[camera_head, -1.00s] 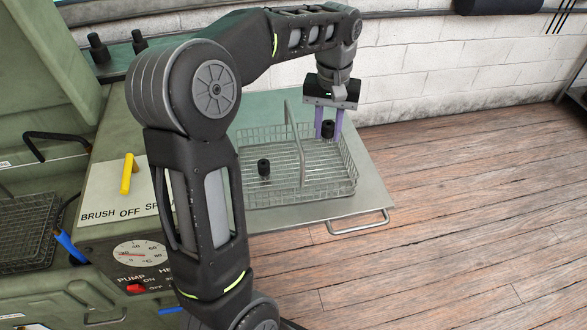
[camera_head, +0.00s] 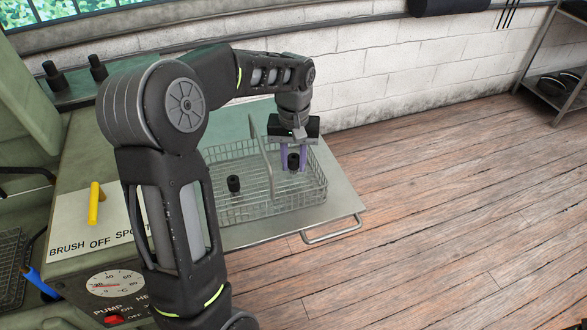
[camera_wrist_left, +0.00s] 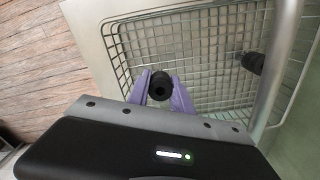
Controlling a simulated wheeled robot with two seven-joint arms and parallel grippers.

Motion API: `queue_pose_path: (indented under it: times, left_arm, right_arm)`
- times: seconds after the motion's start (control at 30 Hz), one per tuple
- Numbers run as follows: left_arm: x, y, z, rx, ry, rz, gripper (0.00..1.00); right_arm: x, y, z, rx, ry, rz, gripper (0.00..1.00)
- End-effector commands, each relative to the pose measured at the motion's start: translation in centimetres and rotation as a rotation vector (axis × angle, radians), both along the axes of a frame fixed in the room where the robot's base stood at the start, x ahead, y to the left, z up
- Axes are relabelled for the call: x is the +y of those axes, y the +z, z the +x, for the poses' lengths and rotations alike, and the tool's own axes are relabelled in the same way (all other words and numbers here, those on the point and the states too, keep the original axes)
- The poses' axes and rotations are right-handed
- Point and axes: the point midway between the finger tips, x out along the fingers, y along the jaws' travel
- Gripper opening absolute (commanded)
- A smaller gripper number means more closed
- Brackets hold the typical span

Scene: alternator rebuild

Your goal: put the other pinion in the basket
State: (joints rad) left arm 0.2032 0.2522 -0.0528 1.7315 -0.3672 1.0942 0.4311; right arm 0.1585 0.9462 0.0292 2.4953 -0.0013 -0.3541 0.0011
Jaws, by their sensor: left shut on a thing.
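The wire basket (camera_head: 262,211) sits on the metal bench shelf, with a raised handle across its middle. One dark pinion (camera_head: 234,184) stands in the basket's left half; it also shows in the left wrist view (camera_wrist_left: 253,62). My left gripper (camera_head: 293,163) is over the basket's right half, its purple fingers shut on another dark pinion (camera_head: 293,158). In the left wrist view this pinion (camera_wrist_left: 161,88) is between the two fingertips, within the basket's outline. I cannot tell whether it touches the basket floor. My right gripper is not in view.
The basket handle (camera_wrist_left: 277,70) rises close beside my left gripper. A bench rail (camera_head: 335,232) sticks out at the shelf's front edge. A yellow lever (camera_head: 96,203) stands on the left panel. Two dark posts (camera_head: 97,68) stand at the back left. A white wall is behind.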

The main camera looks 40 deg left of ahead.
Motion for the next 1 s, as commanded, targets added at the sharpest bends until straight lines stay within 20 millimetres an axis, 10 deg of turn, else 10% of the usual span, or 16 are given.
queue_pose_path:
  times: [0.6,0.63,1.0]
  left_arm:
    - [0.0,-3.4,0.0,0.001,0.0,-0.001,0.0]
    - [0.0,-3.4,0.0,0.001,0.0,-0.001,0.27]
    - [0.0,-3.3,-0.1,0.002,0.0,-0.001,0.48]
  right_arm:
    - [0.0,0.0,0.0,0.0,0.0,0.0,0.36]
    - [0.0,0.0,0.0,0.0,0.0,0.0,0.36]
    - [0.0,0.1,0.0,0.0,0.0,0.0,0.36]
